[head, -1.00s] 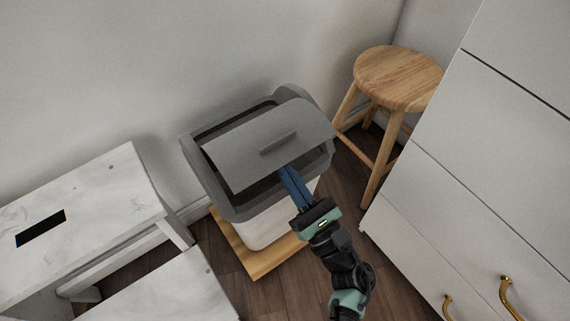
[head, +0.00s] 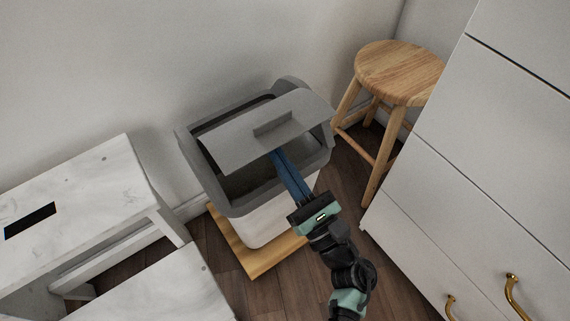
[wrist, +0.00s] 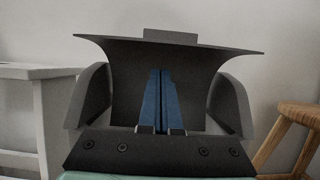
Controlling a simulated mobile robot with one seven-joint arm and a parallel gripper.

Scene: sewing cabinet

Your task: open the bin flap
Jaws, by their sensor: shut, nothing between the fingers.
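The bin (head: 265,220) has a white body and a grey rim, and stands on a wooden board. Its grey flap (head: 235,134), with a small raised handle (head: 272,124), is tilted up, and a dark opening shows at the front below it. My gripper (head: 275,154) is shut and empty, with its blue fingers reaching over the front rim and under the flap's front edge. In the wrist view the blue fingers (wrist: 160,75) are together in front of the flap's dark, curved underside (wrist: 128,70). Whether the fingertips touch it I cannot tell.
A wooden stool (head: 398,72) stands to the right behind the bin. A white drawer cabinet (head: 480,150) with brass handles is at the right. A white step stool (head: 85,190) is at the left. The wall is close behind the bin. Some dark floor is bare around my arm.

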